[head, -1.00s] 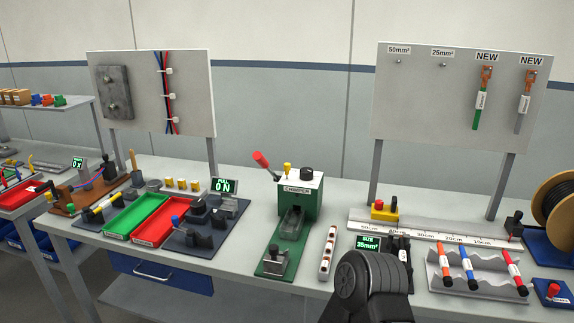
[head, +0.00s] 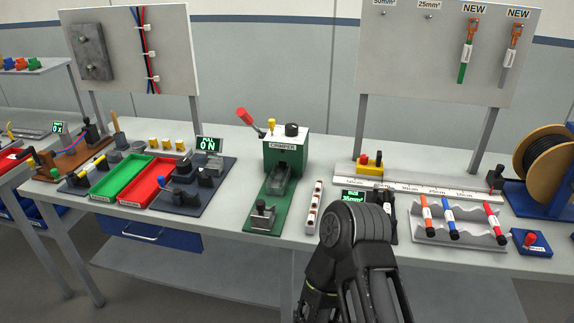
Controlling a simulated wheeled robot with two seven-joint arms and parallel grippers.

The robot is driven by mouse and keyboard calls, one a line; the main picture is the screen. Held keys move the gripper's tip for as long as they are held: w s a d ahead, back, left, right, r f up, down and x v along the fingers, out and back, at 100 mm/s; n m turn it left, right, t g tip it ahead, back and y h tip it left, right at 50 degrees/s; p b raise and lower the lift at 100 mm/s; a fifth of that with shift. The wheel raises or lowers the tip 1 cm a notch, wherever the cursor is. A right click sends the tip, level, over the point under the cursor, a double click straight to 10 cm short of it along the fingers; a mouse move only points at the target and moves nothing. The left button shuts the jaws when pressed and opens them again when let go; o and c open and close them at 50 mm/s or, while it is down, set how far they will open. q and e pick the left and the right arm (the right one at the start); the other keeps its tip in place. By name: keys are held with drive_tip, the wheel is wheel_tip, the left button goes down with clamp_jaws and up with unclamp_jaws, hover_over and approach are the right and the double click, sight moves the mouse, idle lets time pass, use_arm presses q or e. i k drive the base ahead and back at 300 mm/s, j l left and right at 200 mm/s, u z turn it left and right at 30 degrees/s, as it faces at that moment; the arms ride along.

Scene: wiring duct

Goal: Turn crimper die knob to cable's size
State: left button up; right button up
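The knob's setting is too small to read. A red-handled lever (head: 246,117) sticks up to the left. A small display (head: 354,197) reads a size of 35mm², partly behind my dark arm. One of my arms rises from the bottom, right of the crimper. I see no fingertips of either gripper.
A rack (head: 458,233) holds orange, blue and red-tipped cables. A ruler strip (head: 430,187) lies behind it. Green (head: 118,180) and red (head: 155,182) trays lie left of the crimper. A cable spool (head: 545,158) stands at right. A board (head: 450,60) carries two hanging cables.

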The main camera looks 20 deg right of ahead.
sight(292, 129)
drive_tip(key=l+z, duration=0.1)
drive_tip(key=z, duration=0.3)
drive_tip(key=l+z, duration=0.1)
drive_tip(key=z, duration=0.25)
